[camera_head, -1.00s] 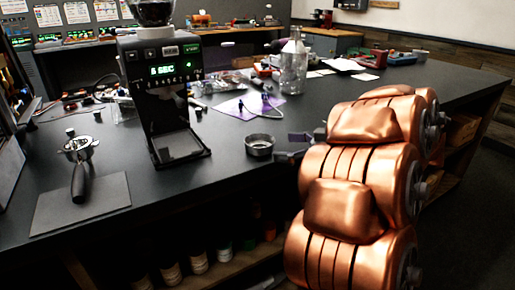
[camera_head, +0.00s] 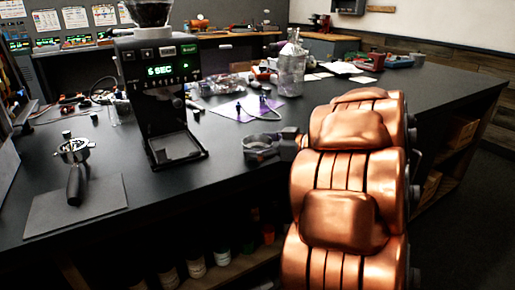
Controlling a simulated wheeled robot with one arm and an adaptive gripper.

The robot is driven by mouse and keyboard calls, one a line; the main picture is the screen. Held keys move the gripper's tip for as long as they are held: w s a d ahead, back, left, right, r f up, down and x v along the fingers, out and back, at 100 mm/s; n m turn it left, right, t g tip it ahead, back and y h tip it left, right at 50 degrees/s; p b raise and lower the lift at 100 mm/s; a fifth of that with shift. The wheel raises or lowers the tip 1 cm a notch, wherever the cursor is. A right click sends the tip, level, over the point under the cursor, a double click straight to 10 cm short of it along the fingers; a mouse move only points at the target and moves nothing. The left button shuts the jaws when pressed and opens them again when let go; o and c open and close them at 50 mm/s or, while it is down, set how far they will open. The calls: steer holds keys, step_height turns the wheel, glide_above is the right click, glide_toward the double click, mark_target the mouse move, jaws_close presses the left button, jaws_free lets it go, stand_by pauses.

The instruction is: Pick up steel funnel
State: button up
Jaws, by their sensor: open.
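The steel funnel (camera_head: 257,148), a short round metal ring, sits on the dark counter just right of the grinder. My gripper (camera_head: 270,142) is at the funnel's right side, with its fingers reaching left towards it. It is open. The fingers overlap the funnel in the picture, and I cannot tell whether they touch it. My copper-coloured arm hides the counter to the right.
The black grinder (camera_head: 161,90) stands left of the funnel. A portafilter (camera_head: 75,165) lies on a dark mat (camera_head: 105,198) at the left. A glass bottle (camera_head: 290,72) and a purple cloth (camera_head: 228,108) are behind.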

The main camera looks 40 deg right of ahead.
steer(key=shift+c, duration=0.3)
steer(key=c, duration=1)
